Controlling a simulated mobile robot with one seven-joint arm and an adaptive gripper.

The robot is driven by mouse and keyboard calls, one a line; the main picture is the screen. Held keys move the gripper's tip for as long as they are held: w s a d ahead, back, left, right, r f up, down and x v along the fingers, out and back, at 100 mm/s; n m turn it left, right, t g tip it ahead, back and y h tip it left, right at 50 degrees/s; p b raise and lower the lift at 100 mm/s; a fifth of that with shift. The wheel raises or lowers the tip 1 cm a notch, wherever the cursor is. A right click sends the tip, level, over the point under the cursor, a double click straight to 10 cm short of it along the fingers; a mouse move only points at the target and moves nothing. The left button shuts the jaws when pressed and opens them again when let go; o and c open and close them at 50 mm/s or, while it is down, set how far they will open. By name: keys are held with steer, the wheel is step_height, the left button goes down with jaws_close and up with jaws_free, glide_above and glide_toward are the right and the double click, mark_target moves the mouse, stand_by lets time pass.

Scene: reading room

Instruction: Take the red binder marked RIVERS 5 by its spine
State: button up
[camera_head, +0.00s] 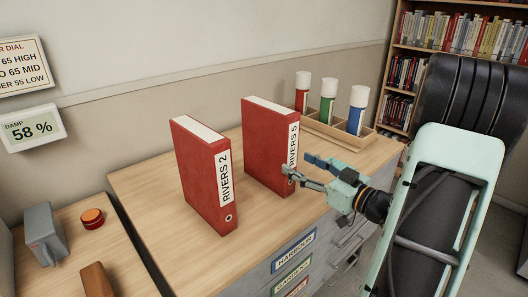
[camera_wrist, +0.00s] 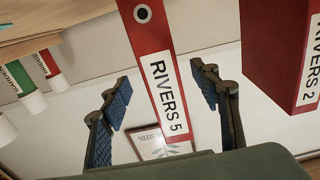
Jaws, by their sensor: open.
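The red binder marked RIVERS 5 (camera_head: 265,145) stands upright on the wooden cabinet top, its white-labelled spine facing my gripper (camera_head: 297,166). My gripper is open and empty, close in front of that spine. In the wrist view, the RIVERS 5 spine (camera_wrist: 160,50) runs between the two blue-padded fingers of my gripper (camera_wrist: 160,85), with a gap on each side. I cannot tell whether the fingertips reach past the spine's front. The finger nearer the head camera covers a little of the spine's lower part.
A second red binder, RIVERS 2 (camera_head: 195,175), stands to the left; it also shows at right in the wrist view (camera_wrist: 285,45). A wooden rack (camera_head: 343,132) with red, green and blue tubes stands behind right. The cabinet top (camera_head: 150,200) is bare left of RIVERS 2.

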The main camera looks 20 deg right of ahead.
mark_target(275, 151)
steer(key=b+x, duration=0.1)
steer(key=x, duration=0.9)
steer(key=shift+w+f, duration=0.1)
steer(key=shift+c, duration=0.7)
jaws_close()
